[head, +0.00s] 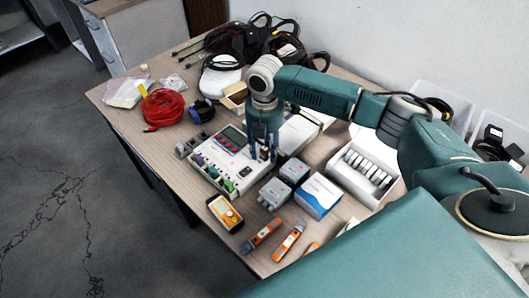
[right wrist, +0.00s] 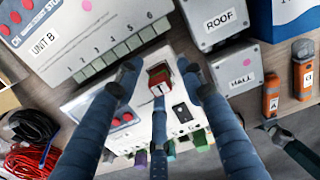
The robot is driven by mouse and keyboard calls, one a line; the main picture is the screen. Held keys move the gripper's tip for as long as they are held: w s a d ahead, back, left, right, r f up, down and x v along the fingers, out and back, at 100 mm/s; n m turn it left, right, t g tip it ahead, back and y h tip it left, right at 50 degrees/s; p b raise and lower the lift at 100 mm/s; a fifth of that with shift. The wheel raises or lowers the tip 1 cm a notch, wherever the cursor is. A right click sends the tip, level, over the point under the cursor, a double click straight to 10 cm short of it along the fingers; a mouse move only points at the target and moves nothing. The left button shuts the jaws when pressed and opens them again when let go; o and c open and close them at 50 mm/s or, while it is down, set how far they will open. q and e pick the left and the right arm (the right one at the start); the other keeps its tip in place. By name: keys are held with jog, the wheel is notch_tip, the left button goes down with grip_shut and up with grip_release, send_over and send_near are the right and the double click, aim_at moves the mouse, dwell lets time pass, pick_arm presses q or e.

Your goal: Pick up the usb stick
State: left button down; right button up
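A small red piece with a white label reading "1" (right wrist: 159,80) stands up from a white device (right wrist: 183,105) in the right wrist view. It looks like the usb stick, though I cannot be sure. My right gripper (right wrist: 160,78) is open, with its dark blue fingers spread around the red piece and a gap on each side. In the head view the right gripper (head: 262,151) points down at the right edge of the same white device (head: 216,172) and hides part of it. My left gripper is not in view.
Grey boxes (head: 273,194) labelled ROOF and HALL, a blue-white box (head: 317,196) and orange-grey tools (head: 289,240) lie nearby. A second white unit marked UNIT B (right wrist: 60,45) is close to the fingers.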

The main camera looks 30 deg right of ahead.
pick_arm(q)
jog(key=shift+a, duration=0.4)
pick_arm(e)
jog(key=c, duration=0.9)
jog(key=shift+r, duration=0.15)
